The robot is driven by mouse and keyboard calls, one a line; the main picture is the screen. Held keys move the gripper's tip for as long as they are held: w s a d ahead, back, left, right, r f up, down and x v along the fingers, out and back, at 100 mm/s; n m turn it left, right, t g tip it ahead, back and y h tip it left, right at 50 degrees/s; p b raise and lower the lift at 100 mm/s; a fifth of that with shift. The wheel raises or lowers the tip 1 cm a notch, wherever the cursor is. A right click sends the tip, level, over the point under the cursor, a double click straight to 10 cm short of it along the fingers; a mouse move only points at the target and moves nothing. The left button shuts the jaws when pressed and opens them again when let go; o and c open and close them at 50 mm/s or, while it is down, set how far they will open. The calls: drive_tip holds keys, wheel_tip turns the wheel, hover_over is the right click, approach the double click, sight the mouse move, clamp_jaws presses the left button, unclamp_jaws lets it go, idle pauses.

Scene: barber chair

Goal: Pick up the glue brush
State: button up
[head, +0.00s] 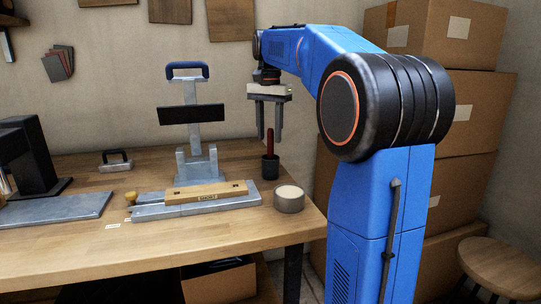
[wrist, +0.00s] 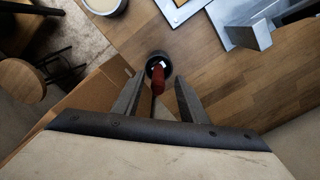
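The glue brush (head: 270,140) stands upright with its red handle out of a small dark cup (head: 270,167) near the table's right end. In the wrist view the red handle (wrist: 158,77) shows just below the cup's mouth (wrist: 159,60). My gripper (head: 266,136) is open and points down over the cup. In the head view its two fingers hang on either side of the top of the handle. In the wrist view the handle lies between the fingers (wrist: 159,82), with a gap on both sides. The brush's lower end is hidden in the cup.
A round pale-topped tin (head: 289,200) stands in front of the cup. A metal press with a blue handle (head: 187,71) and a wooden bar on a metal base (head: 205,194) are to the left. Stacked cardboard boxes (head: 480,108) stand behind my arm, a stool (head: 500,266) at right.

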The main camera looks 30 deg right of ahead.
sight(271, 147)
drive_tip(key=shift+d+f, duration=0.2)
drive_tip(key=shift+f, duration=2.45)
clamp_jaws()
